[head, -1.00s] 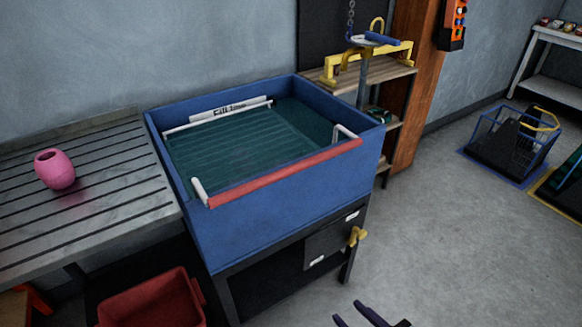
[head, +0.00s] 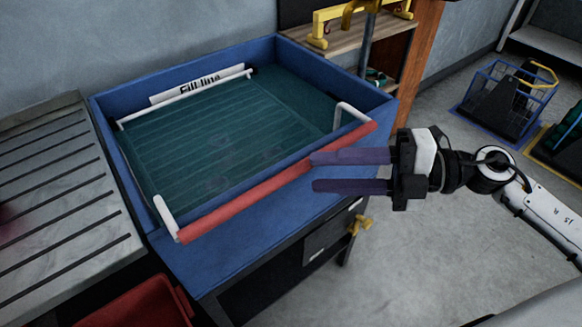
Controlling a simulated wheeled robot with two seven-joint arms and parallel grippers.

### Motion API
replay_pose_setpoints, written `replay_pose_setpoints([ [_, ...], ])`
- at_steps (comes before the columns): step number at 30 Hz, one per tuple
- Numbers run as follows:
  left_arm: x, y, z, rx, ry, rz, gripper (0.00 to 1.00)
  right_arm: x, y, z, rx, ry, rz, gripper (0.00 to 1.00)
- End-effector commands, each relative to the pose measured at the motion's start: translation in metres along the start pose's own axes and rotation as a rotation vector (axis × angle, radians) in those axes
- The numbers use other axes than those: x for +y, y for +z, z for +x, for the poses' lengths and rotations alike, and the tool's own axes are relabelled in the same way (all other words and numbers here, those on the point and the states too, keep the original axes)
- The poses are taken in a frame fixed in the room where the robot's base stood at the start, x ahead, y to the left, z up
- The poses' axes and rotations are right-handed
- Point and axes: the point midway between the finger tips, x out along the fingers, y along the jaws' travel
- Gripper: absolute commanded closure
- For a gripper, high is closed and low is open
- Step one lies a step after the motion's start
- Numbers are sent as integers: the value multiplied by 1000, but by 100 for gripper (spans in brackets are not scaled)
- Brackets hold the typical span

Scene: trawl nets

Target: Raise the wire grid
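The wire grid (head: 205,150) shows as fine lines under the greenish water in the blue tank (head: 190,268). Its white side rods bend up over the tank's front rim to a red bar (head: 245,203), which runs along that front edge. My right gripper (head: 314,172) comes in from the right with its two purple fingers apart and empty. The upper fingertip overlaps the right half of the red bar in the picture; the lower finger is in front of the tank's front wall. I cannot tell whether they touch. My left gripper is out of view.
A white "Fill line" sign (head: 200,86) is at the tank's back wall. A slatted metal table (head: 62,205) adjoins on the left, with a red bin (head: 140,305) below. A yellow valve handle (head: 359,226) sticks out below the tank. Open floor lies to the right, before a blue wire basket (head: 500,100).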

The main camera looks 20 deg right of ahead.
Motion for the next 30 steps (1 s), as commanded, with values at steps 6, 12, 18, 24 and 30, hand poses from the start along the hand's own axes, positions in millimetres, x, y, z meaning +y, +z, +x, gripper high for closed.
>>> replay_pose_setpoints([
  [6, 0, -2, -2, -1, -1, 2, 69, 3, 0, 38, 0, 5, -2, 65],
  [12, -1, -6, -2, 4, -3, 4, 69, 2, 0, 60, -1, 4, 0, 65],
  [18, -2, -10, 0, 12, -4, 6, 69, 1, 0, 65, -1, 2, 2, 65],
  [24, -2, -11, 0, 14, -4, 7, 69, 0, 0, 64, -1, 2, 2, 72],
  [30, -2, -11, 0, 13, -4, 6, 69, 0, 0, 64, -1, 2, 1, 100],
])
